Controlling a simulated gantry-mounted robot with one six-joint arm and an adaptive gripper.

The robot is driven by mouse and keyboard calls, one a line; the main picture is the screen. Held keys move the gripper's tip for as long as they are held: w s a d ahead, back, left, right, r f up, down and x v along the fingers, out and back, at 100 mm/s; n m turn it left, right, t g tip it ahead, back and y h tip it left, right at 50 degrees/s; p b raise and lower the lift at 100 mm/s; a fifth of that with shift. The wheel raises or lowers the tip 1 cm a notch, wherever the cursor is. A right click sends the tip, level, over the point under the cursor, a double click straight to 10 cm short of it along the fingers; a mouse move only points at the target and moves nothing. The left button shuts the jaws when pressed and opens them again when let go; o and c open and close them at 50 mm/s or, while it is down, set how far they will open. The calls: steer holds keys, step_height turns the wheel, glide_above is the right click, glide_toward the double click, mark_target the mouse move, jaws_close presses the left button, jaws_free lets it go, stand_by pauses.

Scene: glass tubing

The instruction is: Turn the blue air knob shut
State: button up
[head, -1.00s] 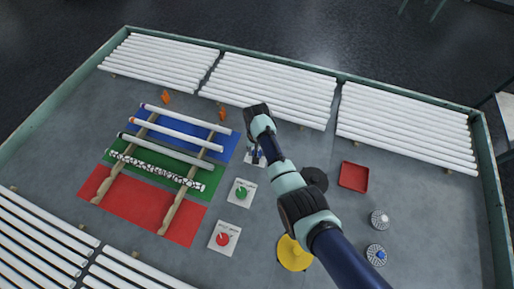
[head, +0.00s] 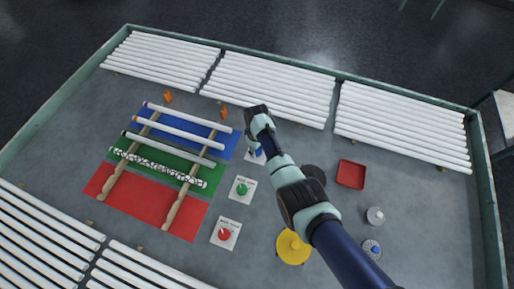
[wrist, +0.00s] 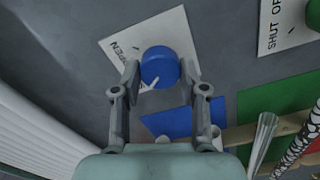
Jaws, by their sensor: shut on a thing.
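The blue air knob (wrist: 160,67) is a round blue knob with a white pointer mark, mounted on a white card (wrist: 178,27). The word OPEN is printed at the card's left side, and the pointer slants toward the lower left in the wrist view. My gripper (wrist: 160,74) has one finger on each side of the knob and is shut on it. In the head view my gripper (head: 257,146) is at the card beside the blue mat, and my arm hides most of the knob and card.
A green knob (head: 242,188) and a red knob (head: 224,234) sit on similar cards nearby. Glass tubes lie across wooden rails (head: 183,195) to the left. A black round object (head: 315,174), a red tray (head: 351,174) and a yellow disc (head: 292,247) lie to the right.

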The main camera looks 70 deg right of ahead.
steer(key=shift+n, duration=0.8)
steer(key=o, duration=1.1)
steer(key=shift+o, duration=0.2)
step_height(320, 180, up, 12)
